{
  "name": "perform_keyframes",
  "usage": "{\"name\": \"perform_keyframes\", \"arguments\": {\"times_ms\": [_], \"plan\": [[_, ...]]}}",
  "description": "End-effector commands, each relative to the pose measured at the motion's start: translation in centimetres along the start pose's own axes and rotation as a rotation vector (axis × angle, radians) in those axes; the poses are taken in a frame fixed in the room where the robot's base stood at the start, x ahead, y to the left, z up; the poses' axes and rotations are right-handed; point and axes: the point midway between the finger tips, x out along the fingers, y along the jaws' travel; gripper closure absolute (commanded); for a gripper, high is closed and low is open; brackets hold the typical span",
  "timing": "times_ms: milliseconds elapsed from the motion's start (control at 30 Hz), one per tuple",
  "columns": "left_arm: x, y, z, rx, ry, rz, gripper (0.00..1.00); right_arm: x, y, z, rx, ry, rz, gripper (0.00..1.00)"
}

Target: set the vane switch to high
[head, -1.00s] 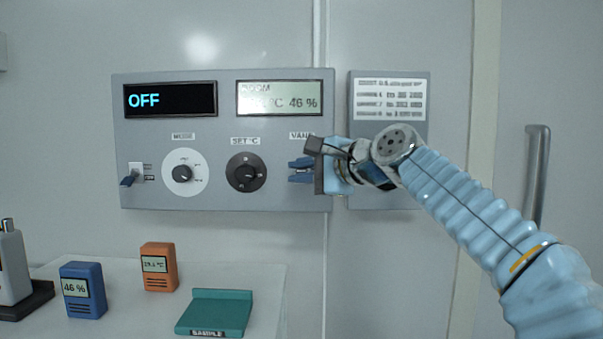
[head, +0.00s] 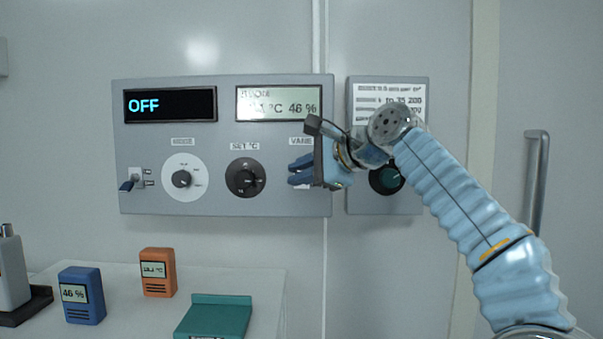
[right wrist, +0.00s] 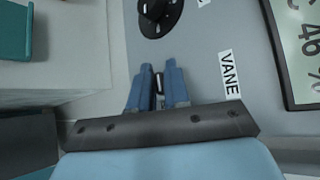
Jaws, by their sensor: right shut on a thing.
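The vane switch (right wrist: 159,82) is mostly hidden between my fingers, and only a small part shows in the right wrist view. Its setting cannot be told. Its VANE label (head: 301,141) is on the grey control panel (head: 220,205), above the fingers; it also shows in the right wrist view (right wrist: 229,74). My right gripper (head: 297,172) is at the panel's right side, its blue fingers nearly together and shut on the switch. The fingers also show in the right wrist view (right wrist: 158,68). My left gripper is not in view.
The panel also has a lever switch (head: 131,183), a mode dial (head: 182,179), a set-temperature knob (head: 245,178) and a display reading OFF (head: 170,104). Orange (head: 158,272) and blue (head: 82,294) meters stand below.

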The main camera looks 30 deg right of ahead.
Motion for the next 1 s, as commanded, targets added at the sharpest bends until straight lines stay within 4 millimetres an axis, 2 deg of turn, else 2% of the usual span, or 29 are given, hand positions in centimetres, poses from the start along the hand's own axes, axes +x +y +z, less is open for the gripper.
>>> {"name": "perform_keyframes", "arguments": {"times_ms": [33, 133, 167, 433, 533, 667, 900, 1000], "plan": [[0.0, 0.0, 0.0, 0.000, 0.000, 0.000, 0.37, 0.0, 0.0, 0.1, 0.000, -0.002, -0.001, 0.79], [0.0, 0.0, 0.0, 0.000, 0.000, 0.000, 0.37, 0.0, 0.0, 0.1, 0.000, -0.002, -0.001, 0.64], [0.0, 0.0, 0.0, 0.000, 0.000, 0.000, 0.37, 0.0, 0.0, 0.1, 0.000, -0.002, -0.001, 0.63], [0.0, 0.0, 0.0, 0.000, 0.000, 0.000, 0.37, -0.1, 0.0, 0.0, -0.001, -0.001, -0.001, 0.63], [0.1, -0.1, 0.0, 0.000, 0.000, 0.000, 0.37, -0.9, 0.0, 0.0, -0.001, 0.001, -0.002, 0.63], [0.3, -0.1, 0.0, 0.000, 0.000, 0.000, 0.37, -3.3, 0.0, 0.0, -0.001, 0.002, -0.005, 0.63], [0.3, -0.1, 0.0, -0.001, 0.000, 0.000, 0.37, -9.3, -0.1, 0.0, -0.001, 0.001, -0.005, 0.63], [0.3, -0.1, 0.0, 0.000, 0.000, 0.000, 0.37, -11.3, -0.1, 0.0, -0.001, 0.001, -0.004, 0.63]]}}
